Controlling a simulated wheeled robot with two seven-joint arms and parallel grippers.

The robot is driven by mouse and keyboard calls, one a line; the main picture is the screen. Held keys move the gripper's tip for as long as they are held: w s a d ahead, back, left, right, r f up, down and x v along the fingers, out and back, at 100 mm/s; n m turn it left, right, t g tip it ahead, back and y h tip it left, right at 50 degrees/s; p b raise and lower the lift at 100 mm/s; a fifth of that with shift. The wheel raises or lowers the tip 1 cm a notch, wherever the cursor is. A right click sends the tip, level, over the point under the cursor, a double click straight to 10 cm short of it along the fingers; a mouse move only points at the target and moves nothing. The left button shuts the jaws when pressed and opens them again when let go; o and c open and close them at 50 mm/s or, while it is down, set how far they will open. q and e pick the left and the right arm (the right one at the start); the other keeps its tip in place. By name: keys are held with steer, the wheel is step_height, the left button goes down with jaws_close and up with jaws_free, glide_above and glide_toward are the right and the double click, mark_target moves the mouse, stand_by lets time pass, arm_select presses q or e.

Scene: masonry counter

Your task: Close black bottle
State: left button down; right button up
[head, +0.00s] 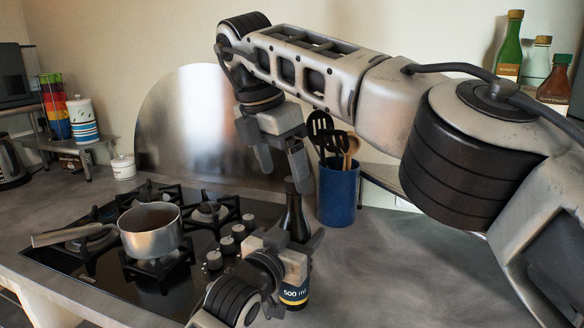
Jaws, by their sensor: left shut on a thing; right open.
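The black bottle (294,215) stands upright on the counter to the right of the stove, with a label reading "500 ml" near its base. My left gripper (300,245) is shut around the bottle's body from the front left. My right gripper (278,160) is open above the bottle, with its fingers pointing down and one finger close to the bottle's top. The bottle's top is partly behind that finger, and I cannot tell whether a cap is on it.
A black gas stove (110,262) with a metal saucepan (150,236) lies to the left. A blue utensil holder (339,195) stands right behind the bottle. Several bottles, including a green one (510,48), stand at the upper right. The counter (390,265) right of the bottle is clear.

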steer(key=s+a, duration=0.6)
steer(key=a, duration=0.2)
steer(key=shift+s, duration=0.15)
arm_select(q)
steer(key=shift+c, duration=2.2)
jaws_free()
steer(key=b+v, duration=0.1)
steer(key=v, duration=1.5)
steer(key=shift+b, duration=0.35)
arm_select(e)
steer(key=shift+f, duration=0.85)
arm_select(q)
steer(key=shift+d, duration=0.1)
